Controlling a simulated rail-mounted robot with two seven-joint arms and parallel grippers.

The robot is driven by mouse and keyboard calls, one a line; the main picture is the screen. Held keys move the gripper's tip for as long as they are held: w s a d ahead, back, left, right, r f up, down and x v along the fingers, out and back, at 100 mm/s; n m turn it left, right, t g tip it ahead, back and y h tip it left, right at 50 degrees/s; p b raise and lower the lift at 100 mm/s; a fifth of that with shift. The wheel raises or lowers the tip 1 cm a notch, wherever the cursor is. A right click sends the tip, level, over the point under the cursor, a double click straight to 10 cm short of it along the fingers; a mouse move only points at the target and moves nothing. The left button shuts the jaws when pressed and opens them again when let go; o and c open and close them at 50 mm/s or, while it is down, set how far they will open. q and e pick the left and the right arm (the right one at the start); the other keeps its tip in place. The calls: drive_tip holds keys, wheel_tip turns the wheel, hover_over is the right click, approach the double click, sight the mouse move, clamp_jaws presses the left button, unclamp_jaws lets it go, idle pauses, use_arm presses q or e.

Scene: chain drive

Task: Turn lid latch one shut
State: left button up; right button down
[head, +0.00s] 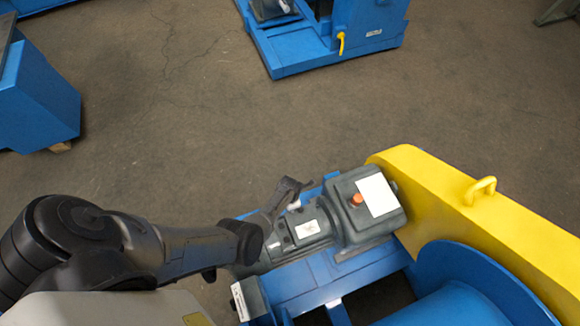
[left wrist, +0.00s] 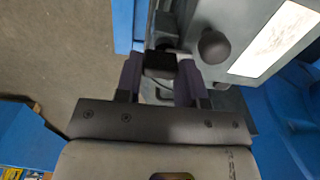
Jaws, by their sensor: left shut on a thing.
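My left gripper (head: 291,197) reaches in from the left, at the far side of the grey motor housing (head: 320,240). In the left wrist view my left gripper (left wrist: 160,80) has its two fingers on either side of a small black block (left wrist: 160,64), which appears to be the lid latch, and is shut on it. Part of the block is hidden between the fingers. A round dark knob (left wrist: 214,47) stands just right of the fingers, beside a pale label (left wrist: 275,40) on the grey housing. The latch's exact angle is hard to tell. My right gripper is not in view.
A yellow guard (head: 440,190) with a handle (head: 481,188) runs along the right. An orange button (head: 356,199) sits on the grey box (head: 345,222). The blue frame (head: 300,290) lies beneath. Another blue machine (head: 300,55) stands far back; the floor between is clear.

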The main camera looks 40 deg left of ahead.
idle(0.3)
use_arm(q)
drive_tip(key=o, duration=0.7)
drive_tip(key=shift+o, duration=1.2)
